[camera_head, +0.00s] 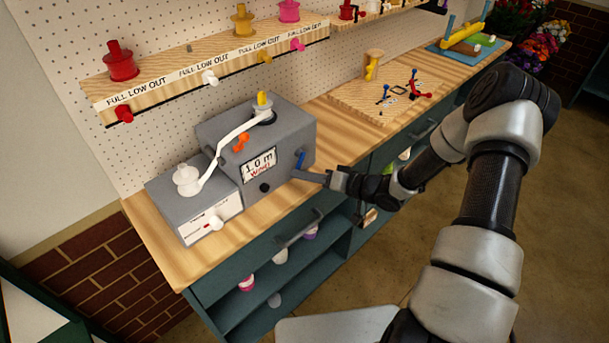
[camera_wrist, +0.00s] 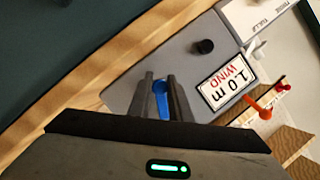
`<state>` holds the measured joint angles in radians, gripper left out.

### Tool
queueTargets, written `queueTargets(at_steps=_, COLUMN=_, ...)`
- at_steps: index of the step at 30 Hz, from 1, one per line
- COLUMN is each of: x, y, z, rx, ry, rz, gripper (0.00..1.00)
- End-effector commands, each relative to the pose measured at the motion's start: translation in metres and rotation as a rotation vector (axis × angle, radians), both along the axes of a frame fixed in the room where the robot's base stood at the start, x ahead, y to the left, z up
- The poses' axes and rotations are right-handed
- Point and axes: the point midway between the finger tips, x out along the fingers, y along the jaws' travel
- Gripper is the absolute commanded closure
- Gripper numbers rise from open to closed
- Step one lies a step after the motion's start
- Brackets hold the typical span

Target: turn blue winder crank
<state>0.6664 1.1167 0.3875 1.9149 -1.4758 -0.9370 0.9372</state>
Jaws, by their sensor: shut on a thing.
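The grey winder box (camera_head: 222,145) stands on the wooden counter, with a "1.0 m WIND" label (camera_head: 259,164) and a black knob (camera_head: 264,188) on its front. The blue crank (camera_head: 300,159) is at the right end of that front. My gripper (camera_head: 326,178) is at the crank, and its fingers (camera_wrist: 162,98) are shut on the blue crank (camera_wrist: 160,90) in the wrist view. The fingers hide part of the crank. A white ribbon (camera_head: 229,139) runs from a white spool (camera_head: 187,178) on the lower grey unit up to the top of the winder. An orange lever (camera_head: 240,141) sits on the front.
A shelf (camera_head: 200,79) with red, yellow and pink spools is on the pegboard behind. A wooden board (camera_head: 375,105) with small red and blue parts lies on the counter to the right. Drawers and open shelves (camera_head: 275,290) are below the counter.

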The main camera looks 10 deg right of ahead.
Motion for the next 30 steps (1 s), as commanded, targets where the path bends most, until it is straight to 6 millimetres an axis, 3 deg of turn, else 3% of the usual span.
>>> queueTargets(at_steps=3, x=0.001, y=0.001, z=0.002, rx=0.001, ry=-0.003, rz=0.000, gripper=1.00)
queueTargets(at_steps=4, x=0.001, y=0.001, z=0.001, rx=0.001, ry=-0.003, rz=0.000, gripper=0.81)
queueTargets(at_steps=7, x=0.001, y=0.001, z=0.001, rx=0.001, ry=-0.003, rz=0.000, gripper=0.64)
queueTargets(at_steps=20, x=-0.005, y=-0.008, z=0.003, rx=-0.001, ry=-0.002, rz=-0.002, gripper=0.63)
queueTargets(at_steps=30, x=-0.048, y=-0.065, z=0.023, rx=-0.002, ry=-0.002, rz=-0.004, gripper=0.63)
